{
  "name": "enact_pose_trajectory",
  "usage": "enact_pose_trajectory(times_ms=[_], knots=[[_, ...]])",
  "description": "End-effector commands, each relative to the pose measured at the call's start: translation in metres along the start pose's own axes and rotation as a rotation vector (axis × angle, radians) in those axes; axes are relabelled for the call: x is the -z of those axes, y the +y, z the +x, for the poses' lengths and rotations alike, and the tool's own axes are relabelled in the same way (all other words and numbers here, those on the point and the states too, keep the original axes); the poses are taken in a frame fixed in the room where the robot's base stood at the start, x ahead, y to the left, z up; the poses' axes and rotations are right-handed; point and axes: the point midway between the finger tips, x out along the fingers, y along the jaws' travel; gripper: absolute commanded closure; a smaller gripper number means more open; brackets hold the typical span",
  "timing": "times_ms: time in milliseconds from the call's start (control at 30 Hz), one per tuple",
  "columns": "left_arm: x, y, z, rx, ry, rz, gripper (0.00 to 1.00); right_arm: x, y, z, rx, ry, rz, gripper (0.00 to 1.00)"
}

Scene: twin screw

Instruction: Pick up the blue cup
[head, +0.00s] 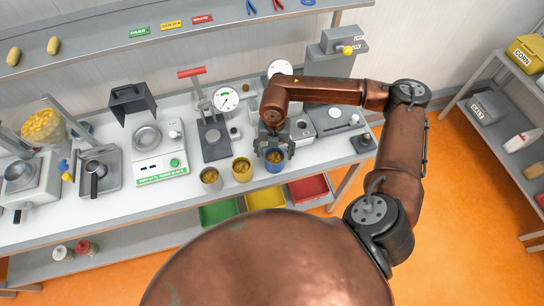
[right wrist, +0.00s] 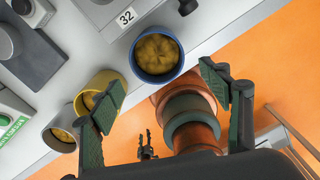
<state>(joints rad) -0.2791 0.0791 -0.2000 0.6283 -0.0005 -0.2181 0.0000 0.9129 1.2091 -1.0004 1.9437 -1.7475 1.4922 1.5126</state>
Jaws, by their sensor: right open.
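The blue cup (head: 275,168) stands upright near the front edge of the workbench, the rightmost of three cups in the head view. It is filled with yellowish-brown pieces. My right gripper (head: 273,150) is open, with its fingers spread above and around the cup's back side. In the right wrist view the blue cup (right wrist: 157,79) lies ahead of the open fingers (right wrist: 160,92), apart from both. A small dark two-pronged shape, perhaps my left gripper (right wrist: 147,146), shows at the bottom of that view; its opening is unclear.
A yellow cup (head: 242,178) and a grey cup (head: 210,187) stand just left of the blue one. A dial gauge (head: 226,98), a scale (head: 160,166) and other devices fill the bench behind. Green, yellow and red bins (head: 308,190) sit below the front edge.

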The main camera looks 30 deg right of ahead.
Motion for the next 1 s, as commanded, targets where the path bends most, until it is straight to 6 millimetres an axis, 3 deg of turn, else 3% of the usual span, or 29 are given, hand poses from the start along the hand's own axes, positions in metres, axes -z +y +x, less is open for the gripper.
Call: enact_pose_trajectory(times_ms=[100,267,500,700,767,1000], knots=[[-0.027,0.002,-0.004,-0.002,-0.032,-0.007,0.60,0.000,0.001,0.012,-0.001,0.002,-0.003,0.30],[-0.046,0.004,-0.013,-0.003,-0.057,-0.011,0.60,-0.002,0.001,0.030,0.000,0.003,-0.004,0.30],[-0.030,0.002,-0.018,-0.002,-0.039,-0.008,0.60,-0.004,-0.001,0.061,-0.001,0.002,-0.001,0.30],[-0.006,0.000,-0.017,0.000,-0.007,-0.004,0.60,-0.004,-0.001,0.065,-0.002,0.001,0.000,0.30],[-0.006,0.000,-0.016,0.000,-0.007,-0.003,0.60,-0.004,-0.001,0.065,-0.002,0.001,0.000,0.30],[-0.019,0.001,-0.017,-0.001,-0.024,-0.006,0.60,-0.004,-0.001,0.065,-0.002,0.001,0.000,0.45]])
